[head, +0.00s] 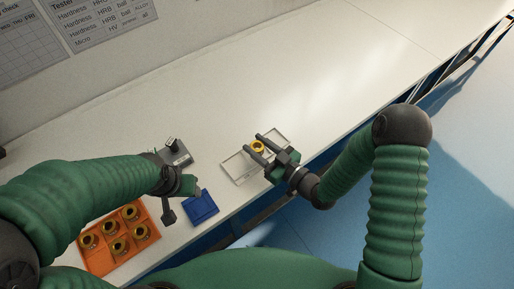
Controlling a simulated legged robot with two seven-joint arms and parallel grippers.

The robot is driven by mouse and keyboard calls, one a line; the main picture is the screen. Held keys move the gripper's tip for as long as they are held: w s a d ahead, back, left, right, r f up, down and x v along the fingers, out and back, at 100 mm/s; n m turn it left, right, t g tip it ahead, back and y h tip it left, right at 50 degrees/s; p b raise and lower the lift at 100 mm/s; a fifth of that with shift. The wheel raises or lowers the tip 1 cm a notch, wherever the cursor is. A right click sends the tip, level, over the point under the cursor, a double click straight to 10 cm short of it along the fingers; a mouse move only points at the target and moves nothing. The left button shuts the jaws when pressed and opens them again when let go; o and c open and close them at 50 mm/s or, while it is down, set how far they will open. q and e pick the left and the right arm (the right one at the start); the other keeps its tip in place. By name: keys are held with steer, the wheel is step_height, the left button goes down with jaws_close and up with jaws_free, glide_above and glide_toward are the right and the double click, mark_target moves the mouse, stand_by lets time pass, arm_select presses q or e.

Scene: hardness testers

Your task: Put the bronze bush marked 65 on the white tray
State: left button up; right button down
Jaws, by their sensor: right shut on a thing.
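A gold-coloured bronze bush (258,146) is between the fingers of my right gripper (257,146), which is shut on it. The bush and fingers are over the white tray (238,170), a shallow clear-white tray on the bench. I cannot tell whether the bush touches the tray floor. No number can be read on it. My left gripper (168,212) is beside the blue tray (207,207), to its left; its fingers are too small and angled to tell their opening. Several similar bushes sit in an orange compartment tray (97,265) at the lower left.
A small grey device (176,153), perhaps a tester, stands behind my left gripper. The blue tray looks empty. The white bench (330,75) is clear at the back and right. Its front edge runs diagonally below the trays. Printed sheets (100,22) hang on the wall.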

mark_target(256, 147)
arm_select(q)
steer(key=shift+s, duration=0.1)
arm_select(e)
steer(key=shift+w, duration=0.5)
arm_select(q)
steer(key=shift+a+f+b, duration=0.15)
steer(key=shift+f+b, duration=0.15)
arm_select(e)
steer(key=f, duration=0.3)
steer(key=shift+w+a+f, duration=0.2)
steer(key=shift+w+f, duration=0.1)
steer(key=shift+f, duration=0.05)
arm_select(q)
steer(key=shift+f, duration=0.1)
arm_select(e)
steer(key=c, duration=1.3)
jaws_free()
steer(key=shift+s+f, duration=0.1)
steer(key=o, duration=0.4)
steer(key=shift+o, duration=0.2)
